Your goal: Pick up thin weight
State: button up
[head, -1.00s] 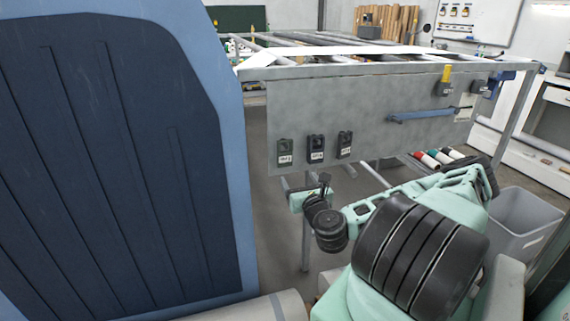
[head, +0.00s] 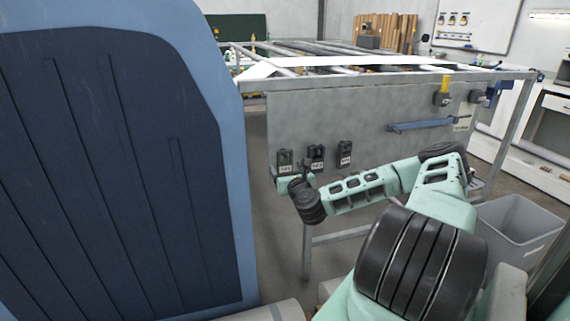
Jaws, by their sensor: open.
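Three small dark blocks with white labels hang in a row on the grey metal panel (head: 375,112): a left one (head: 284,158), a middle one (head: 316,154) and a right one (head: 345,150). The labels are too small to read, so I cannot tell which is the thin weight. My gripper (head: 304,168) is open, just below and in front of the left and middle blocks. It partly covers the lower part of the middle one. I cannot tell whether it touches either block.
More labelled dark blocks hang at the panel's upper right, one by a yellow piece (head: 446,82). A blue bar (head: 422,126) sticks out from the panel. A large blue-framed dark panel (head: 110,170) fills the left. A grey bin (head: 515,228) stands at right.

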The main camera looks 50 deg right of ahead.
jog(key=shift+w+d, duration=0.15)
jog(key=shift+w, duration=0.05)
jog(key=c, duration=1.2)
jog(key=shift+r, duration=0.15)
jog(key=shift+r, duration=0.2)
jog(key=shift+r+p+v, duration=0.2)
jog(key=shift+p+v, duration=1.15)
jog(key=shift+v, duration=3.15)
jog(key=shift+r+p+v, duration=0.15)
jog(key=shift+p+v, duration=1.2)
jog(key=shift+v, duration=3.15)
